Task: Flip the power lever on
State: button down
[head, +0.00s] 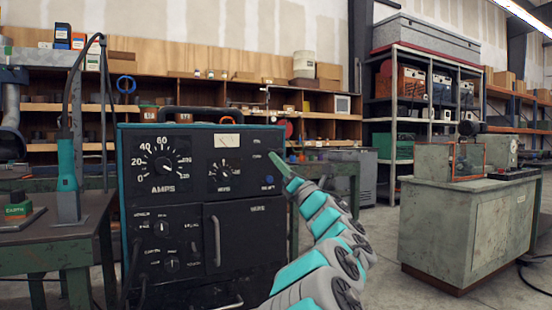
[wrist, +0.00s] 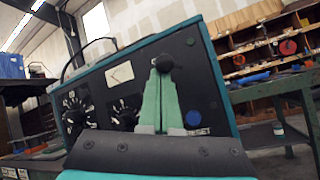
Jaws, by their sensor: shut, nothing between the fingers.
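The black welder-like power unit (head: 240,250) stands left of centre in the head view, with dials on its front panel. In the wrist view, a dark round knob (wrist: 165,61), apparently the end of the power lever, shows at the panel's upper right. My gripper (head: 274,156) reaches this upper right part of the panel, and its green fingers are together with nothing between them. In the wrist view the fingertips (wrist: 160,71) overlap the knob's lower edge; I cannot tell whether they touch. The lever's lower part is hidden behind the fingers, and in the head view the gripper covers it.
A blue button (head: 267,180) sits below the lever area. A workbench (head: 30,245) with a teal tool (head: 67,180) stands at the left. A green-grey cabinet (head: 465,230) stands at the right, with open floor before it. Shelves (head: 395,110) line the back.

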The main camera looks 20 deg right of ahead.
jog(key=shift+s+r+m+g+h+p, duration=0.15)
jog(key=shift+r+m+g+h+p, duration=0.1)
jog(key=shift+r+g+p, duration=0.3)
jog(key=shift+s+r+m+g+h+p, duration=0.15)
jog(key=shift+r+g+h+p, duration=0.1)
jog(key=shift+r+g+p, duration=0.3)
jog(key=shift+w+r, duration=0.1)
jog(key=shift+r, duration=0.75)
